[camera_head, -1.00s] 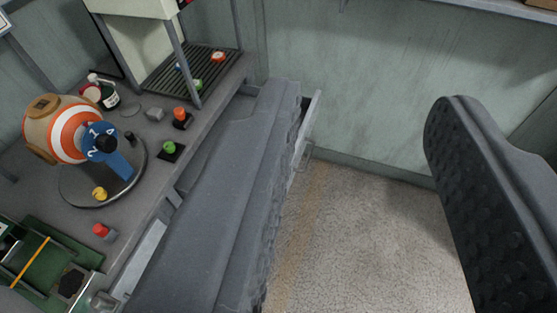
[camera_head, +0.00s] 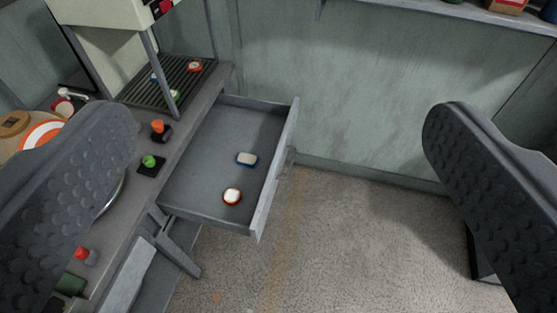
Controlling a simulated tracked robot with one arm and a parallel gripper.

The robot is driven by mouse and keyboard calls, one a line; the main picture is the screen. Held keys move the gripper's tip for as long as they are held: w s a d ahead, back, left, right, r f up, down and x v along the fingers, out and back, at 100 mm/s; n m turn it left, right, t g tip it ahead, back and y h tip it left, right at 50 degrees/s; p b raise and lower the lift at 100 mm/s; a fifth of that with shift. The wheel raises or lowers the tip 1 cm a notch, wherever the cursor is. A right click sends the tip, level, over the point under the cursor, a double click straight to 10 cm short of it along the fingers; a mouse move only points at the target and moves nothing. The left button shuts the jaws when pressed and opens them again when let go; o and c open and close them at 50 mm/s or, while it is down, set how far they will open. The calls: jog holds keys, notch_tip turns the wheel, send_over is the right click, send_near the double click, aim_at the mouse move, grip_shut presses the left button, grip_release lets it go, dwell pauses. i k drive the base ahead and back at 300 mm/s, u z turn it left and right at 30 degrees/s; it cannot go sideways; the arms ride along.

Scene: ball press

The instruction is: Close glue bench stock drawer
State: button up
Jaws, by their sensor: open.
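The grey stock drawer (camera_head: 205,172) is pulled out from the bench (camera_head: 190,117) and stands open in the middle of the view. Its front panel (camera_head: 273,172) faces right, with a handle on its outer side. The left finger hides part of the bench top. The drawer shows between the fingers; no contact with it can be seen.
Orange (camera_head: 158,126), green (camera_head: 149,161) and red (camera_head: 81,253) buttons sit on the bench, below a slatted rack (camera_head: 165,82). A striped drum (camera_head: 40,133) is partly hidden at left. A shelf (camera_head: 440,10) runs along the back wall. The floor (camera_head: 340,240) right of the drawer is clear.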

aim_at(194, 190)
jog(key=k, duration=1.3)
jog(key=z, duration=0.3)
jog(key=i, duration=2)
jog(key=u, duration=0.95)
